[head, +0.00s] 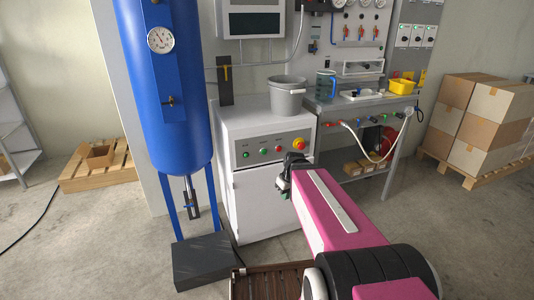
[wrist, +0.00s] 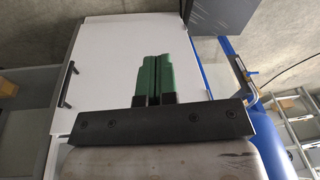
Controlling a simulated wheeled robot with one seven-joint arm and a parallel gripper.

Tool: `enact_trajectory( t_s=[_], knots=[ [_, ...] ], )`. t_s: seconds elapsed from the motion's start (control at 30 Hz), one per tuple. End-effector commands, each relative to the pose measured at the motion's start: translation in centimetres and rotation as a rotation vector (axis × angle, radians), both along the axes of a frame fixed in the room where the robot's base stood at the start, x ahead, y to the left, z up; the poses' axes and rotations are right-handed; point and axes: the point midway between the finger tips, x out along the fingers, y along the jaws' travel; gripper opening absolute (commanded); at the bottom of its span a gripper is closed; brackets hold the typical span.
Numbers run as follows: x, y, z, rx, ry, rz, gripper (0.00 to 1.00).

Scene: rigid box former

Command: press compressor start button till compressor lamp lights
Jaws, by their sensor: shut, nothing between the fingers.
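The white compressor cabinet (head: 262,205) stands below the grey bucket. Its dark control panel (head: 271,149) carries small green buttons or lamps (head: 264,151), a red one (head: 280,149) and a red mushroom button on yellow (head: 299,143). Labels are too small to read, so I cannot tell the start button from the lamp. My gripper (head: 284,195) is in front of the cabinet door, below the panel. In the wrist view, its green fingers (wrist: 152,78) are together and empty, with the white cabinet front (wrist: 115,60) beyond. The panel is not seen there.
A blue tank (head: 165,100) stands left of the cabinet, with a black box (head: 205,262) at its foot. A grey bucket (head: 286,98) sits on the cabinet top. A workbench (head: 350,104) with a hose is to the right. Cartons (head: 490,110) stand far right.

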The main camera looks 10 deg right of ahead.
Motion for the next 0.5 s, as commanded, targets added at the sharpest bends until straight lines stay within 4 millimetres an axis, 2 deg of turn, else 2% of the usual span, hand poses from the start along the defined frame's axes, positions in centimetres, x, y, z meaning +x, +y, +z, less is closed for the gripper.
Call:
enact_trajectory(
  t_s=[0.03, 0.5],
  knots=[
    [1.3, 0.0, 0.8, 0.015, -0.028, 0.061, 0.0],
    [9.8, -0.2, 9.1, 0.076, -0.362, 0.708, 0.0]
  ],
)
